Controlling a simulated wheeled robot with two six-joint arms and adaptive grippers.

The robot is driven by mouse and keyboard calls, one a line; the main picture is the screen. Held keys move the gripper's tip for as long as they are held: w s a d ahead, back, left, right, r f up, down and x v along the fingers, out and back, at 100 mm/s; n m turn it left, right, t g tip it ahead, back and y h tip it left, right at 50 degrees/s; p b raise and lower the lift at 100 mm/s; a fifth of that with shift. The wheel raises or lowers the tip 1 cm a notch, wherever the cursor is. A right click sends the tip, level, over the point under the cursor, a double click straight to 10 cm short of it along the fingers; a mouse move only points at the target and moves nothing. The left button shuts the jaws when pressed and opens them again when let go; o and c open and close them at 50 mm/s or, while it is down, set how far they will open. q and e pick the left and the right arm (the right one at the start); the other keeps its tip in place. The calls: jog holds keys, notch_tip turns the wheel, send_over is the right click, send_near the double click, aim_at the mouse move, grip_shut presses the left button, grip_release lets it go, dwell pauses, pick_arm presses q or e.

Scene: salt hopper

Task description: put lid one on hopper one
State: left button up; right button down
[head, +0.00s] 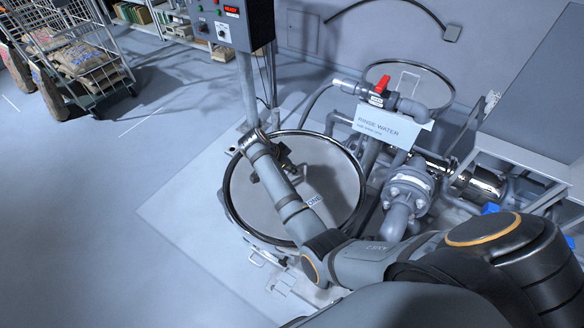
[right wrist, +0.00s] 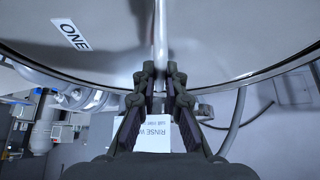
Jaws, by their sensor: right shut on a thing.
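Lid one (head: 325,180) is a round grey disc with a dark rim and a label reading ONE. It lies over the top of hopper one (head: 262,245), covering its mouth and hiding most of its body. I cannot tell whether the rim is seated or slightly above. My right gripper (head: 284,168) is over the lid, left of its middle, partly hidden by my own arm. In the right wrist view my right gripper (right wrist: 160,76) is shut on the lid's bar handle (right wrist: 160,35), with the ONE label (right wrist: 72,34) to the left. My left gripper is not in view.
Grey pipes with a red-handled valve (head: 382,84) and a RINSE WATER sign (head: 390,125) stand close on the right. Another round, dark-rimmed disc (head: 432,85) is behind them. A control box (head: 232,22) on a post stands behind the hopper.

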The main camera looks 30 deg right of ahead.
jog(key=c, duration=1.3)
grip_release()
jog(key=shift+r, duration=0.1)
jog(key=shift+c, duration=0.2)
jog(key=shift+s, duration=0.1)
notch_tip(320, 180, up, 10)
